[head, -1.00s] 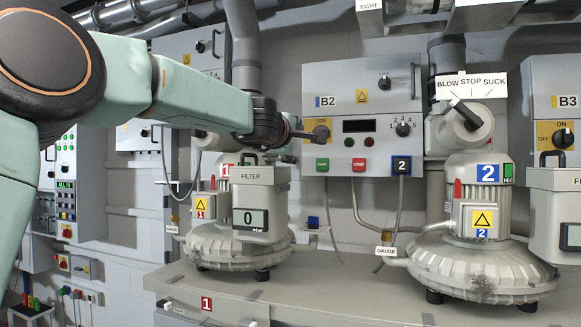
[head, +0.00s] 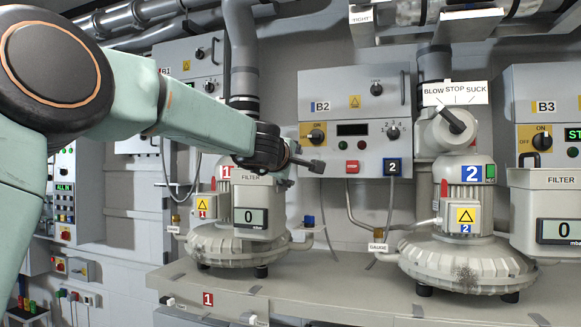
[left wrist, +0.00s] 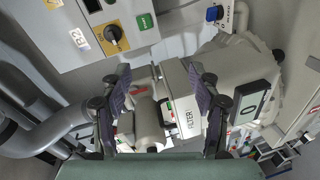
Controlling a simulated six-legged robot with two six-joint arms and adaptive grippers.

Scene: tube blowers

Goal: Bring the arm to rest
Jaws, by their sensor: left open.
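My left arm (head: 130,95) comes in from the left and reaches across the upper left of the head view. My left gripper (head: 302,165) is open and empty, in front of the lower left corner of control box B2 (head: 350,88) and above the filter of blower 1 (head: 251,208). In the left wrist view the two fingers (left wrist: 160,78) stand apart, with the filter (left wrist: 187,115) seen between and beyond them. I cannot tell the exact gap between gripper and filter. My right gripper is not in view.
Blower 1 (head: 225,248) and blower 2 (head: 468,262) stand on a grey bench (head: 350,290). Blower 2 carries a selector handle (head: 452,120) under a BLOW STOP SUCK sign. Box B3 (head: 545,100) and another filter (head: 545,205) are at right. Pipes run overhead.

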